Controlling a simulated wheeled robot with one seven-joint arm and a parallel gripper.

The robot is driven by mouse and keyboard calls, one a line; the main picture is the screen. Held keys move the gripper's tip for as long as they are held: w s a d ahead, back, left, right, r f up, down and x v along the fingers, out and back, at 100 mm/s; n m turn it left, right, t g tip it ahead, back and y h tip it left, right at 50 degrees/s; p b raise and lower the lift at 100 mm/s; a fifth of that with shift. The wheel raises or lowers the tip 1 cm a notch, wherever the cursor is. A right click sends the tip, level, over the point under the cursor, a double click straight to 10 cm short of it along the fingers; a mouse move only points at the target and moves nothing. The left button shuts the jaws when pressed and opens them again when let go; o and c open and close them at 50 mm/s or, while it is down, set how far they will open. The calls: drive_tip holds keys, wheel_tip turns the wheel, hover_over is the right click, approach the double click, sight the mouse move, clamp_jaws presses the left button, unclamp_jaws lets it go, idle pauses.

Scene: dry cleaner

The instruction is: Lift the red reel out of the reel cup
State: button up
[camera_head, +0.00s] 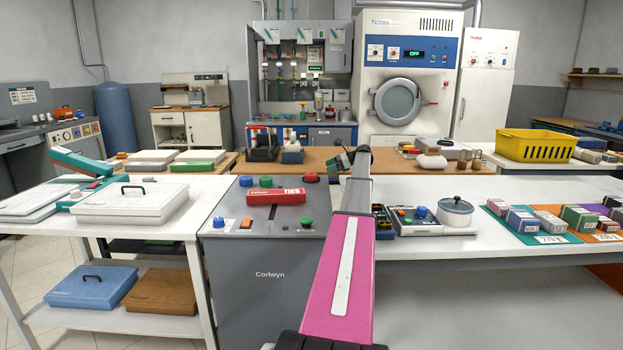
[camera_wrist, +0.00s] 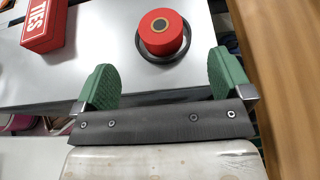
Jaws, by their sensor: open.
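The red reel (camera_wrist: 163,26) sits upright in the reel cup (camera_wrist: 142,48), whose dark rim shows around its base in the wrist view. In the head view the reel (camera_head: 311,176) is small, on the grey cabinet top behind the red TIES box. My gripper (camera_wrist: 160,84) is open and empty, its two green finger pads set wide apart. In the wrist view the reel lies beyond the fingertips, between their lines and apart from both. In the head view my gripper (camera_head: 345,160) is right of the reel, partly hidden by my arm.
The red TIES box (camera_wrist: 46,24) lies beside the reel; it also shows in the head view (camera_head: 276,196). A device tray with a lidded pot (camera_head: 455,212) is to the right. A wooden bench (camera_head: 300,158) runs behind.

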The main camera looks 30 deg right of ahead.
sight(312, 174)
drive_tip(key=x, duration=0.8)
drive_tip(key=shift+w+a+f, duration=0.1)
drive_tip(key=shift+a+f, duration=0.15)
drive_tip(key=c, duration=1)
